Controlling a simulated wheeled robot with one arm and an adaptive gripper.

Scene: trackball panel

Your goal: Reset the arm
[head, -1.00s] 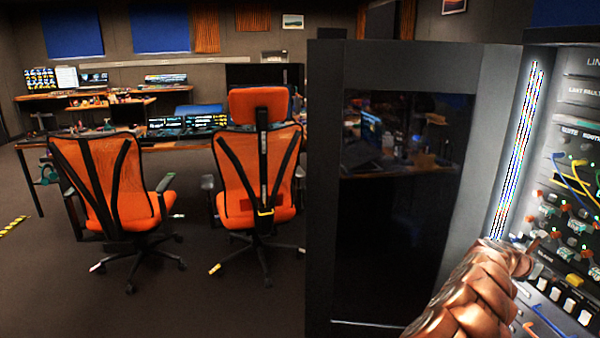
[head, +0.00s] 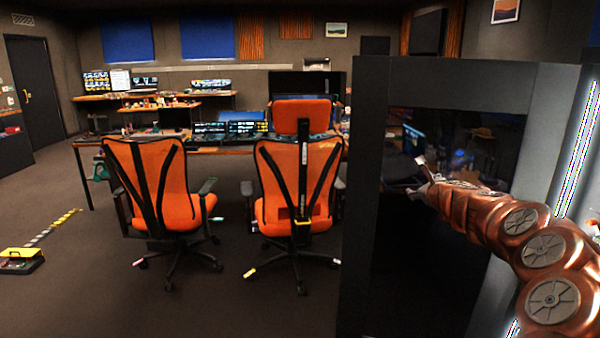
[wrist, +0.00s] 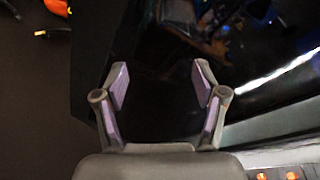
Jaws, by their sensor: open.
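My gripper (head: 420,175) is at the right of the head view, at the end of my copper-coloured arm, in front of the dark glass of a black cabinet door (head: 375,200). In the wrist view the two fingers (wrist: 160,80) stand apart with nothing between them, so it is open and empty. Behind the fingers the dark glossy door fills most of the wrist view. I cannot tell how wide the gap between gripper and door is.
Two orange chairs (head: 150,185) (head: 297,180) stand at a desk (head: 225,150) with screens. A lit strip (head: 580,150) is at the right edge.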

